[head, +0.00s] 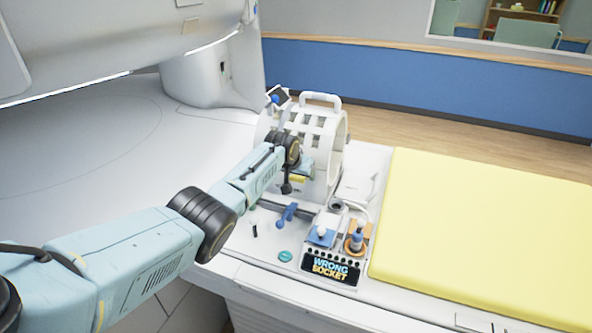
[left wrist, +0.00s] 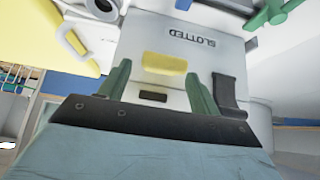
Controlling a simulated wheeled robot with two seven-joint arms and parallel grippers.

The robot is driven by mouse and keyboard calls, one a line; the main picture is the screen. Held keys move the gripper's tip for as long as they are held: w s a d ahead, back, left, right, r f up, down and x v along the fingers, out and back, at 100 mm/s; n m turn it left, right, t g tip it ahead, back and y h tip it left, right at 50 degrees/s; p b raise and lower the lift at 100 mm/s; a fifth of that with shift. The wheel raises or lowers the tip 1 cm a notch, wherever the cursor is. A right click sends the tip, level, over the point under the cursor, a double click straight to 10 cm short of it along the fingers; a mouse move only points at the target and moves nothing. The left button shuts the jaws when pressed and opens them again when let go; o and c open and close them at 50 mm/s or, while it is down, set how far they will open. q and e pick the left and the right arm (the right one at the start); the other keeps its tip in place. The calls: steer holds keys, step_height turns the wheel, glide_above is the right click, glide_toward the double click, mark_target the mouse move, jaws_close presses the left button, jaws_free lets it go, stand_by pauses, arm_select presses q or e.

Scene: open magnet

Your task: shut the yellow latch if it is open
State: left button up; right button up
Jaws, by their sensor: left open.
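The yellow latch (left wrist: 165,63) shows in the left wrist view as a short rounded tab on a pale panel (left wrist: 210,62) marked "SLOTTED". A dark slot (left wrist: 153,96) lies uncovered on the panel, apart from the tab, on the side nearer my gripper. My left gripper (left wrist: 159,88) is open, its two green fingers apart on either side of the slot, with nothing between them. In the head view a small yellow piece (head: 298,179) shows low on the white barred coil (head: 333,140), beside my left wrist, which partly hides it. My right gripper is not in view.
Right of the coil are a blue-topped plug (head: 321,235), an orange-based plug (head: 356,240) and a "WRONG SOCKET" sign (head: 331,267). A blue lever (head: 288,213) stands in front of the coil. A yellow mattress (head: 480,230) fills the right. The scanner housing (head: 110,40) overhangs the left.

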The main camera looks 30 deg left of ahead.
arm_select(q)
steer(key=shift+s+r, duration=0.2)
steer(key=shift+r, duration=0.2)
steer(key=p+v, duration=0.2)
steer(key=v, duration=1)
steer(key=shift+s+r, duration=0.15)
